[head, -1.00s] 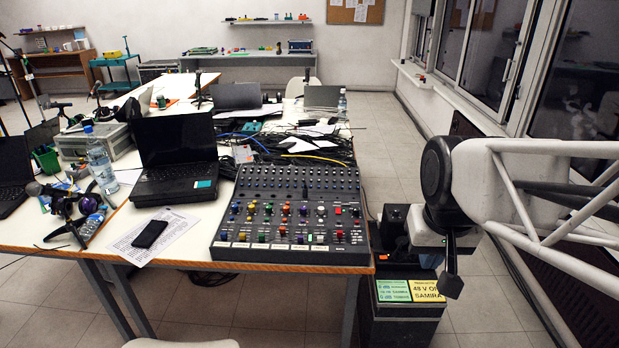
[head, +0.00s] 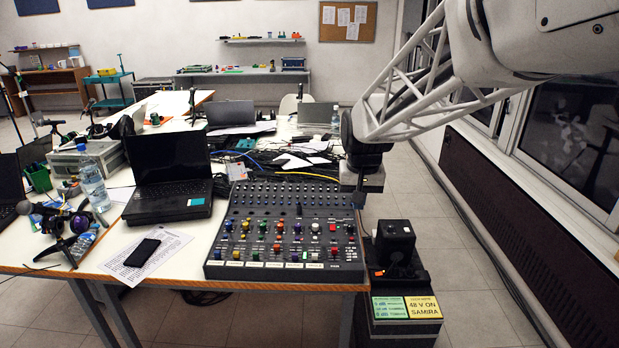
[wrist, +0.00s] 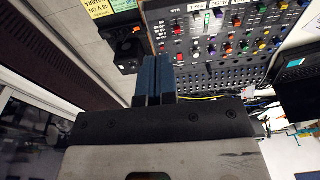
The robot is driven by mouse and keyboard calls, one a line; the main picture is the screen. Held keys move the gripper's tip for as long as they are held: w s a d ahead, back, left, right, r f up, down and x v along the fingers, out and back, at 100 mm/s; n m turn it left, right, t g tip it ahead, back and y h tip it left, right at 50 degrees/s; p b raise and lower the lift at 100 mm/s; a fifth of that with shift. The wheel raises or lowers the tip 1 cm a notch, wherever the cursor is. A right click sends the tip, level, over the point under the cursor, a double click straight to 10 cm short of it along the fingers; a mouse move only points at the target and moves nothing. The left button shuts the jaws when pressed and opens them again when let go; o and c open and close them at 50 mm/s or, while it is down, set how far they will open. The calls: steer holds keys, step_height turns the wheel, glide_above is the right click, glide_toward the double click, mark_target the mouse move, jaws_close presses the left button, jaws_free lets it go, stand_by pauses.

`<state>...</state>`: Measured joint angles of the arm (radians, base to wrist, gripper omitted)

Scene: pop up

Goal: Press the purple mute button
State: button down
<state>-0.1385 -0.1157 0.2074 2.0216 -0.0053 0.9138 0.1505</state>
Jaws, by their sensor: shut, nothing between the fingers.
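The mixing console (head: 330,200) lies on the near table edge, covered with small coloured knobs and buttons. A small purple control (head: 295,257) shows in its lower rows; at this size I cannot tell whether it is the mute button. The console is also in the wrist view (wrist: 225,72), seen upside down. My gripper (head: 358,207) is above the console's right edge in the head view, pointing down, shut and empty. In the wrist view the closed fingers (wrist: 157,62) reach toward the console's side edge and cover part of it. It appears apart from the console.
A black laptop (head: 170,160) stands left of the console, with a phone (head: 142,252) on paper in front of it. Cables (head: 300,175) lie behind the console. A black box (head: 395,240) stands on a case to the right, below table height.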

steer(key=w+a+f, duration=0.4)
steer(key=w, duration=0.3)
steer(key=w+a+f, duration=0.3)
steer(key=w+f, duration=0.1)
steer(key=w, duration=0.3)
steer(key=g, duration=0.1)
glide_above(297, 238)
step_height(297, 238, down, 13)
steer(key=shift+f, duration=0.1)
steer(key=shift+f, duration=0.1)
steer(key=shift+f, duration=4)
steer(key=shift+f, duration=0.15)
